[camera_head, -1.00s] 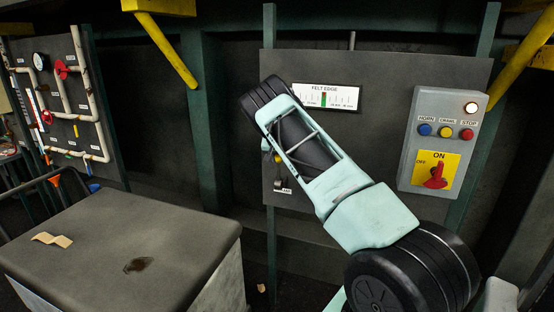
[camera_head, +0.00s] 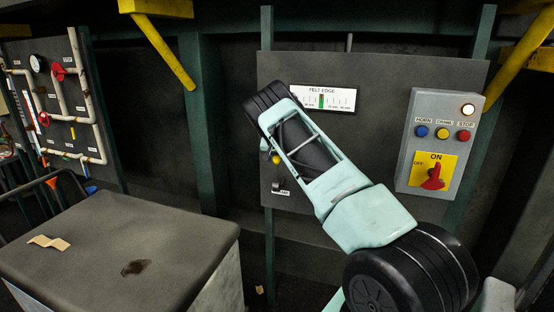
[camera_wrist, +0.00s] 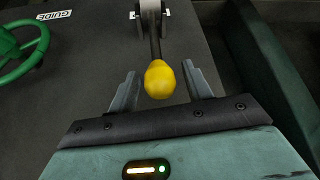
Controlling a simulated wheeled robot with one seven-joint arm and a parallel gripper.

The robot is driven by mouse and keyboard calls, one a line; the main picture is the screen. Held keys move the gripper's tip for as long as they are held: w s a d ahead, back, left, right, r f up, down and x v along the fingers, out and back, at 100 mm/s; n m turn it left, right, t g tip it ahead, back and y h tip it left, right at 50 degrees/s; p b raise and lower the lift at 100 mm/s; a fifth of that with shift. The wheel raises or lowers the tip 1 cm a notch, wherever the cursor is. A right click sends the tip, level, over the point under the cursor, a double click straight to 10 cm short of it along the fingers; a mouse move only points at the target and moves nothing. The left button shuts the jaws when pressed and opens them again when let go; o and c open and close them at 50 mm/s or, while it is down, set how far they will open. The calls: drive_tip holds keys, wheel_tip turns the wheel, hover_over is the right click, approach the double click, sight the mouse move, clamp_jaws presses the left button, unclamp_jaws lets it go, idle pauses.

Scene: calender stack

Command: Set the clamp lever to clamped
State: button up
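The clamp lever ends in a yellow knob (camera_wrist: 160,80) on a dark metal shaft (camera_wrist: 154,40), which runs up to a bracket (camera_wrist: 138,22) on the dark panel in the wrist view. My gripper (camera_wrist: 162,78) is open, with one finger on each side of the knob. I cannot tell whether either finger touches it. In the head view, part of the yellow knob (camera_head: 276,159) shows beside my arm, above a small partly hidden label (camera_head: 281,193). My arm hides most of the lever and the gripper there.
A green handwheel (camera_wrist: 22,45) and a GUIDE label (camera_wrist: 55,15) are at the upper left in the wrist view. A control box (camera_head: 447,140) with buttons and a red switch is right of my arm. A dark-topped block (camera_head: 110,250) stands at the lower left.

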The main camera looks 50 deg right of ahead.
drive_tip(key=shift+r, duration=0.1)
drive_tip(key=b+v, duration=0.5)
drive_tip(key=v, duration=1.2)
drive_tip(key=shift+r+b, duration=0.15)
drive_tip(key=shift+b, duration=0.15)
